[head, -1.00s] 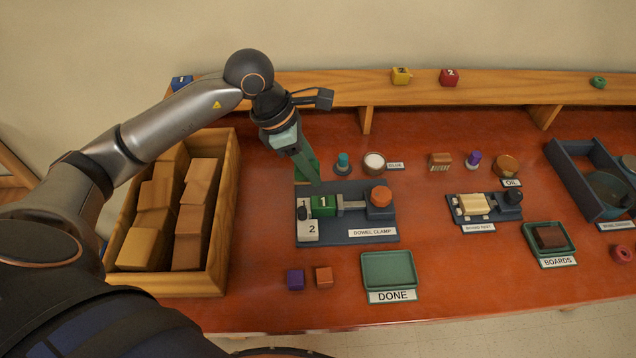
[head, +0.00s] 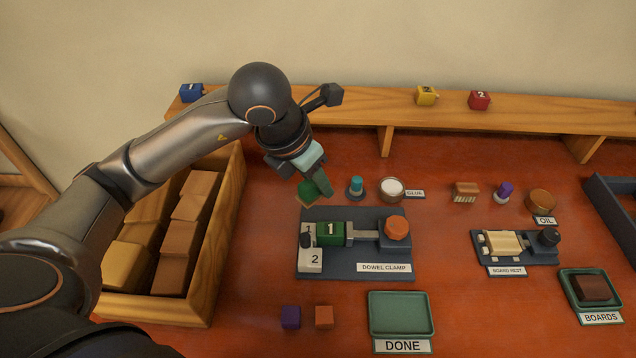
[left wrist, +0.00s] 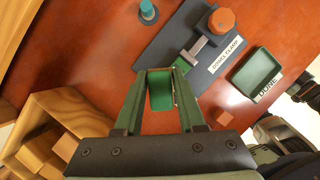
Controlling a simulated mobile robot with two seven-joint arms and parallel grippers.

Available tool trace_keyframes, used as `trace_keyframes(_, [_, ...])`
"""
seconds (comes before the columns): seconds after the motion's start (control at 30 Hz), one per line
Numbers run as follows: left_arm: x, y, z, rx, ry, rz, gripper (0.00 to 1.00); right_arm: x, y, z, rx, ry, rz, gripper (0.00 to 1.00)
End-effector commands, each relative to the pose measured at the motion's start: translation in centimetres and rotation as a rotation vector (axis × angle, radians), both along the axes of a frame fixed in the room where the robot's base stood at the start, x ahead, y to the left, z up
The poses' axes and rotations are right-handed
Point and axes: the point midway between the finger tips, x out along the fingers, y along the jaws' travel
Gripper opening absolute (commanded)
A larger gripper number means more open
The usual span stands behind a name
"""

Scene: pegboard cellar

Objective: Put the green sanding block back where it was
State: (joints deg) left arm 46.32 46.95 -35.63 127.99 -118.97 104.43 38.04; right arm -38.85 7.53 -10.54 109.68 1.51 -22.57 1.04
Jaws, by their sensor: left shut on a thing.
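The green sanding block (head: 307,191) is between the fingers of my left gripper (head: 318,184), behind the back left corner of the dowel clamp's base in the head view. It looks tilted, with a tan edge underneath. I cannot tell whether it touches the bench. In the left wrist view the green block (left wrist: 160,95) shows between the two fingers of my left gripper (left wrist: 160,80), which is shut on it.
The dowel clamp (head: 350,262) holds a green block marked 1. A teal-topped bottle (head: 356,187) and glue pot (head: 391,190) stand close right of my gripper. A wooden crate of blocks (head: 215,250) is left. The DONE tray (head: 402,335) is in front.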

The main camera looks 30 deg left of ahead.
Motion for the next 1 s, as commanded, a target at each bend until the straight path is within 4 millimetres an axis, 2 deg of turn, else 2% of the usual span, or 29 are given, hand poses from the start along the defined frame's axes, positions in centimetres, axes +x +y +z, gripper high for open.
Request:
trace_keyframes(0.3, [6.9,2.9,-3.3,-0.001,0.006,0.003,0.0,0.0,0.0,1.1,0.0,0.001,0.0,0.5])
trace_keyframes(0.5, [9.6,4.0,-7.1,-0.001,0.006,0.0,0.0,0.0,0.0,1.2,0.0,0.001,0.0,0.5])
trace_keyframes(0.83, [11.4,4.7,-9.4,0.0,0.003,-0.003,0.0,0.0,0.0,1.2,0.0,0.001,0.0,0.5])
trace_keyframes(1.0, [11.3,4.7,-11.8,0.0,0.006,-0.003,0.0,-0.1,0.0,1.9,0.0,0.001,0.0,0.5])
